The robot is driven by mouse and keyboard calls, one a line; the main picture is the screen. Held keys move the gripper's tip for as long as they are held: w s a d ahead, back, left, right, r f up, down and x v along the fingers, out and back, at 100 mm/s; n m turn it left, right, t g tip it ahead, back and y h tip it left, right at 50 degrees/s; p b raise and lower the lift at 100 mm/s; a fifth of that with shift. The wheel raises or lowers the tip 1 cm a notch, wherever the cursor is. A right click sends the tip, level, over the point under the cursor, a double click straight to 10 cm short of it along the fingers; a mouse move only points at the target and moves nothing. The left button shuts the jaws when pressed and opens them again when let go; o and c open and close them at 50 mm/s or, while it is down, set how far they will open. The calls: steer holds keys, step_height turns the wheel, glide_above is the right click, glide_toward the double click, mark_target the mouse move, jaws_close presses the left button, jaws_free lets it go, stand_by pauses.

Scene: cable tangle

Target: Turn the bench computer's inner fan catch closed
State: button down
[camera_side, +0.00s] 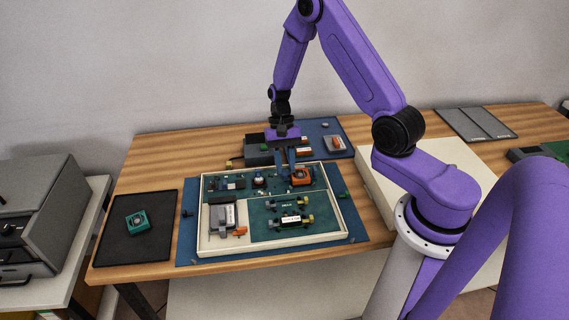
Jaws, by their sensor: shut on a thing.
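The bench computer is an open cream tray-like case (204,240) with green boards inside, lying on a blue mat. An orange fan (301,177) sits in its back right part. My gripper (289,168) points down at the left side of this fan. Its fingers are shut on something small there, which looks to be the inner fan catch. The fingers hide the catch, and its angle cannot be told at this size.
A teal fan (136,221) lies on a black mat (108,244) at the left. A dark box (258,155) and a blue tray (325,128) with a small part stand behind the case. Inside the case are a grey block (221,216) and gold-ended parts (290,222).

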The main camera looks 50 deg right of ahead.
steer(key=shift+m, duration=0.3)
stand_by(0.4)
steer(key=c, duration=0.9)
jaws_free()
steer(key=shift+r, duration=0.1)
steer(key=v, duration=1.7)
steer(key=shift+s+d+r, duration=0.15)
steer(key=shift+d, duration=0.15)
